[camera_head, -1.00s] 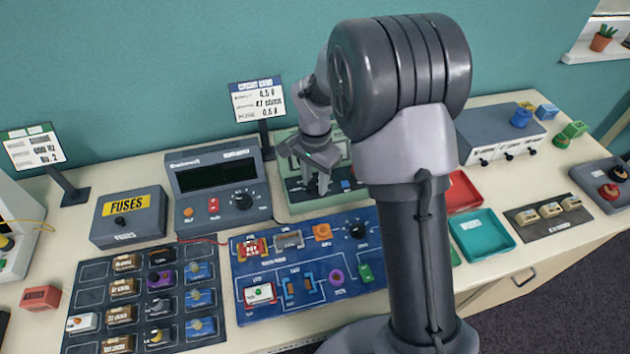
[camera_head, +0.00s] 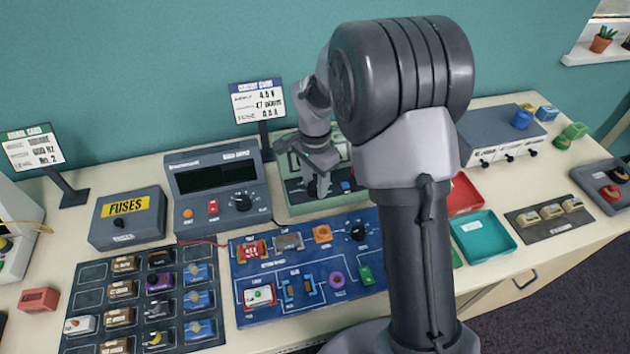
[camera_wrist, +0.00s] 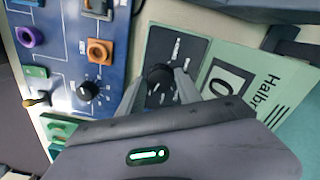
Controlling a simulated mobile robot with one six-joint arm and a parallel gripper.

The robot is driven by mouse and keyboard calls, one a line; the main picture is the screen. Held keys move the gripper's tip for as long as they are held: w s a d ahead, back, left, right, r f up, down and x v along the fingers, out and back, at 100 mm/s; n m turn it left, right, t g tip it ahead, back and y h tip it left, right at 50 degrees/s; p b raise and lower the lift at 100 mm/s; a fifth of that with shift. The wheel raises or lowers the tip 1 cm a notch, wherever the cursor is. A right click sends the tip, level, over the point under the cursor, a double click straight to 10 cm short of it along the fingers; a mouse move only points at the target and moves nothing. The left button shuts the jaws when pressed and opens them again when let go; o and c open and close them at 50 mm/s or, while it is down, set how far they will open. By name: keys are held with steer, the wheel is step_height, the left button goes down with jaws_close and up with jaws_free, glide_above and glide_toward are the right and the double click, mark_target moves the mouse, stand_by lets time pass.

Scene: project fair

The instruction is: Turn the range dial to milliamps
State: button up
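The green meter (camera_head: 295,196) stands behind the blue circuit board, partly hidden by my arm. In the wrist view it shows as a green case (camera_wrist: 208,63) with a display (camera_wrist: 228,82) reading a large 0. Its round black range dial (camera_wrist: 160,76) sits on a dark panel with small white marks, too small to read. My gripper (camera_head: 318,192) points down over the meter. In the wrist view my gripper's fingertips (camera_wrist: 161,74) are on either side of the dial, very near or touching it. I cannot tell whether they press on it.
The blue circuit board (camera_head: 283,268) with another black knob (camera_head: 357,232) lies in front of the meter. A grey bench supply (camera_head: 215,180) stands to the left, with a card stand (camera_head: 258,102) behind. Red and teal trays (camera_head: 482,237) lie to the right.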

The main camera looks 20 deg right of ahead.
mark_target(315, 186)
steer(key=shift+o, duration=1.2)
step_height(315, 186, up, 18)
steer(key=p, duration=0.6)
steer(key=shift+f, duration=0.25)
